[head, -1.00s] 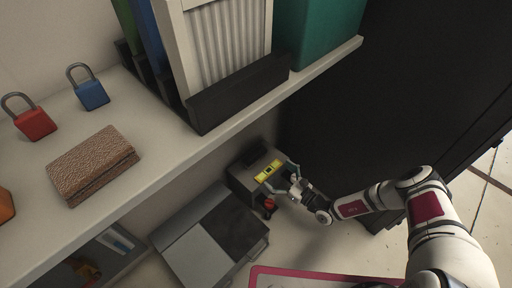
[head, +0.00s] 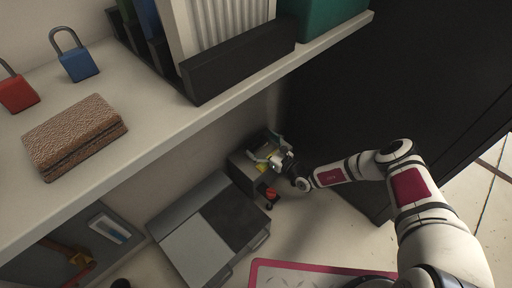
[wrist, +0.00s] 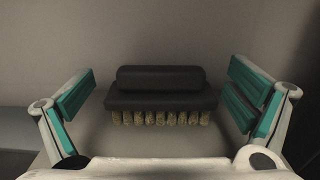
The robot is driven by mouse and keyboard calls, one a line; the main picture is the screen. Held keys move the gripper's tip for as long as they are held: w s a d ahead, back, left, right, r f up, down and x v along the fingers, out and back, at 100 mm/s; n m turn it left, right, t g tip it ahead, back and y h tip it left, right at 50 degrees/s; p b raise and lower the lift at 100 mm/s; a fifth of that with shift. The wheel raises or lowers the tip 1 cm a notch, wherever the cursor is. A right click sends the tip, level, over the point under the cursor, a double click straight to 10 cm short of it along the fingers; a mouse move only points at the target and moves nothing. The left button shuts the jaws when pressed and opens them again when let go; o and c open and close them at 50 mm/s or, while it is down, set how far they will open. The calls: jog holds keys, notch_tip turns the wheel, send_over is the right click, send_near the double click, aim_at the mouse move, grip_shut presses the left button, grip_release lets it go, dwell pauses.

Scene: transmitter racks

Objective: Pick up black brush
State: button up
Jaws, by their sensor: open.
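The black brush (wrist: 160,88) is centred in the wrist view, with a dark handle on top and a row of tan bristle tufts below. My gripper (wrist: 163,92) is open, with one teal-padded finger on each side of the brush. Gaps show between the brush and both fingers. In the head view my gripper (head: 266,147) is over the grey box (head: 243,174) by the wall, and the brush is mostly hidden behind it there.
A yellow item (head: 262,167) lies by the gripper, and a red padlock-like item (head: 271,193) is at the box's front. A shelf (head: 150,130) overhangs at left. A dark cabinet (head: 390,110) stands right. A larger grey case (head: 205,235) lies in front.

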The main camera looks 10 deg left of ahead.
jog(key=b+x, duration=0.1)
jog(key=x, duration=0.1)
jog(key=shift+w+a, duration=0.25)
jog(key=c, duration=1.4)
jog(key=shift+r, duration=0.15)
